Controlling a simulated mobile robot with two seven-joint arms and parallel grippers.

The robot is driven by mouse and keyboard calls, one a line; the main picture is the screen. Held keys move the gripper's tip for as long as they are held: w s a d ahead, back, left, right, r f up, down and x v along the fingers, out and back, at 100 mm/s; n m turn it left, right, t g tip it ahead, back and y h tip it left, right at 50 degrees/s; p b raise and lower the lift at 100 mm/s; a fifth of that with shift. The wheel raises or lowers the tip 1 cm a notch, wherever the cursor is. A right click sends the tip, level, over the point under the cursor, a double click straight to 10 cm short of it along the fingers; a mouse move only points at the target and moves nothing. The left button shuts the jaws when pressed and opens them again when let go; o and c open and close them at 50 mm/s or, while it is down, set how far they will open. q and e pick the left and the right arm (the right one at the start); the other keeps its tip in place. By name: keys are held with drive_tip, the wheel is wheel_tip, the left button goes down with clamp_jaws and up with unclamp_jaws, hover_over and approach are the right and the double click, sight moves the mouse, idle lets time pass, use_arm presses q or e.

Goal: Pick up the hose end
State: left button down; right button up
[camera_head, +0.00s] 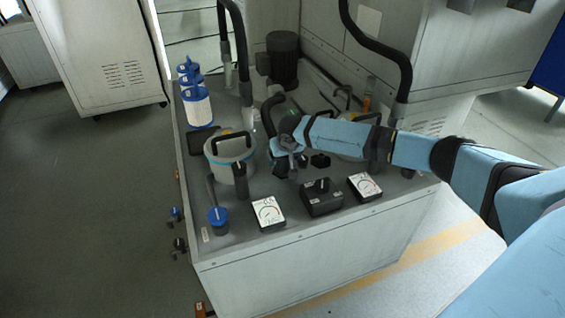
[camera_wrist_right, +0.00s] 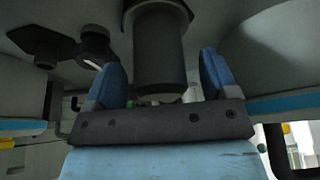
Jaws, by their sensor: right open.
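My right gripper (camera_head: 286,160) is over the middle of the grey machine top, with its arm coming in from the right. Its two blue fingers (camera_wrist_right: 162,85) are apart in the right wrist view. A thick dark cylinder, which looks like the hose end (camera_wrist_right: 160,48), shows between them with a gap on each side. I cannot tell whether it touches either finger. In the head view a black curved hose (camera_head: 269,108) stands just behind my right gripper; the gripper and wrist hide its lower part. My left gripper is not in view.
The machine top (camera_head: 240,236) carries a lidded canister (camera_head: 230,163) to the left, gauges (camera_head: 268,212) and a black knob box (camera_head: 321,199) in front. Blue-white filters (camera_head: 197,107) stand at the back left, a dark motor (camera_head: 283,60) behind. A large black hose (camera_head: 385,48) rises at right.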

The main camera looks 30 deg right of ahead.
drive_tip(key=c, duration=1.5)
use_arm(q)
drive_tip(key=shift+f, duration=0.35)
use_arm(e)
drive_tip(key=shift+r, duration=0.1)
